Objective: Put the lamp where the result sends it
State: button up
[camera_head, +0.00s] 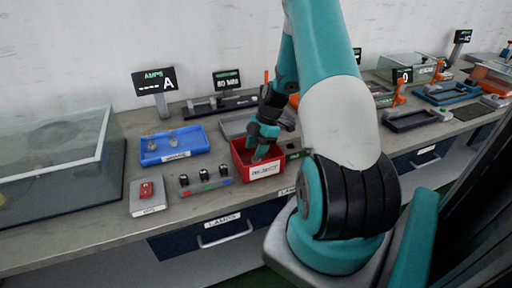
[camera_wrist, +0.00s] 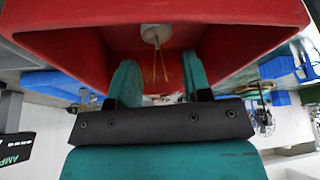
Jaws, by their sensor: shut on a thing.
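The red bin (camera_head: 243,155) with a white label reading REJECT stands on the bench. My gripper (camera_head: 258,155) reaches down into it. In the wrist view the red bin walls (camera_wrist: 50,45) surround the teal fingertips (camera_wrist: 160,75). A lamp (camera_wrist: 155,33) with a pale round body and thin leads shows between and just beyond the fingertips, inside the bin. My gripper is shut on it, though the contact is not clear in the picture. The blue tray (camera_head: 174,153) to the left holds small lamp-like pieces. The display (camera_head: 155,82) reads AMPS with dashes and A.
A grey box with a red button (camera_head: 146,190) and a row of dark pieces on coloured marks (camera_head: 204,180) stand in front of the blue tray. A glass-sided case (camera_head: 60,155) fills the bench's left end. Several fixtures and displays stand to the right.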

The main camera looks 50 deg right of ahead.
jog(key=o, duration=0.9)
jog(key=shift+f, duration=0.1)
jog(key=b+v, duration=0.2)
jog(key=v, duration=1)
jog(key=w+a+r+m, duration=0.1)
jog(key=w+a+r, duration=0.15)
jog(key=a, duration=0.45)
jog(key=w+a+r, duration=0.2)
jog(key=a+r, duration=0.2)
jog(key=a, duration=0.3)
jog(key=s+a+r+m+g, duration=0.1)
jog(key=s+a+r+m, duration=0.15)
jog(key=a, duration=0.75)
jog(key=s+a+r+m, duration=0.1)
jog(key=s+a+r, duration=0.25)
jog(key=a, duration=0.65)
jog(key=s+a+m, duration=0.2)
jog(key=s+a, duration=0.7)
jog(key=s, duration=0.3)
jog(key=shift+m, duration=0.35)
jog(key=shift+s+r, duration=0.15)
